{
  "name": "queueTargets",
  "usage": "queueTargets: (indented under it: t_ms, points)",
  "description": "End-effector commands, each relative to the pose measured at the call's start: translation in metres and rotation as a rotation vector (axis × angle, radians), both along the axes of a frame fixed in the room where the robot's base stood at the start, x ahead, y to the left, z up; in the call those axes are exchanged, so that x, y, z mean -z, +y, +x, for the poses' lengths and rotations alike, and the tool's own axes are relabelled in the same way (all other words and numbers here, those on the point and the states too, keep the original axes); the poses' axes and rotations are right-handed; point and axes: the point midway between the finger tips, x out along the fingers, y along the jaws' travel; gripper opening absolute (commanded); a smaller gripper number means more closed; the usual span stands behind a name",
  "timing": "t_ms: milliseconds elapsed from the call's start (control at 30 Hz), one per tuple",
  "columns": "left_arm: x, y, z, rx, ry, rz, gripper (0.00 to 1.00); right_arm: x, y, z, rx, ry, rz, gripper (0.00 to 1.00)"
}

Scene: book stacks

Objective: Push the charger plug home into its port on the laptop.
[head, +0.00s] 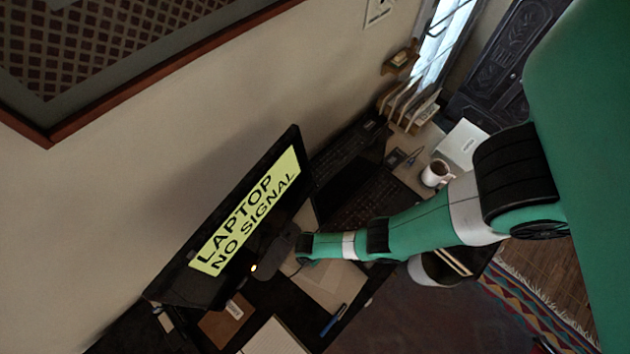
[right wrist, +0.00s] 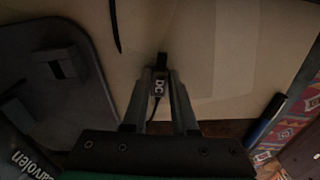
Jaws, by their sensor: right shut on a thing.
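My right gripper (right wrist: 160,78) is shut on a small dark plug marked "DC" (right wrist: 159,88) in the right wrist view. The plug's black tip (right wrist: 162,60) points away from the gripper, over a beige surface, and a thin cable runs back between the fingers. In the head view the right gripper (head: 302,248) is by the monitor's foot, and the plug is too small to make out. An open dark laptop (head: 368,200) lies behind my right arm in the head view. Its port cannot be seen in either view. My left gripper is not in view.
A monitor (head: 245,215) reads "LAPTOP NO SIGNAL". Its dark base (right wrist: 60,75) is left of the plug. A blue pen (right wrist: 266,118) lies to the right. A mug (head: 436,174), a notebook (head: 275,338) and a holder with pencils (head: 440,268) are around the desk.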

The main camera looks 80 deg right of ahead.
Motion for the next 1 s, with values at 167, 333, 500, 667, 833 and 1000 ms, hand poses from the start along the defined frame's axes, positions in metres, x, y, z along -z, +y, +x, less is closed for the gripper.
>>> queueTargets:
  t_ms: [167, 333, 500, 667, 833, 1000]
  points:
    - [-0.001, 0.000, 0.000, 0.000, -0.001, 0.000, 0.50, -0.001, 0.000, 0.000, 0.002, 0.000, 0.000, 0.00]
    - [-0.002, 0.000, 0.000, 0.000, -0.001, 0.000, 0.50, -0.001, -0.001, -0.001, 0.003, 0.000, 0.000, 0.00]
    - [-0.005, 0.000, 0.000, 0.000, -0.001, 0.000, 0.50, -0.002, -0.009, -0.007, 0.006, 0.001, 0.001, 0.00]
    - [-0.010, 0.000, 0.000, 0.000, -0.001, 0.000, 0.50, -0.002, -0.022, -0.017, 0.007, 0.001, 0.001, 0.00]
    - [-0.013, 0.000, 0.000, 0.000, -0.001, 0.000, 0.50, -0.002, -0.037, -0.028, 0.007, 0.001, 0.001, 0.00]
    - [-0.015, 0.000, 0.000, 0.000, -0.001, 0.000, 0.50, -0.001, -0.045, -0.034, 0.004, 0.000, 0.000, 0.00]
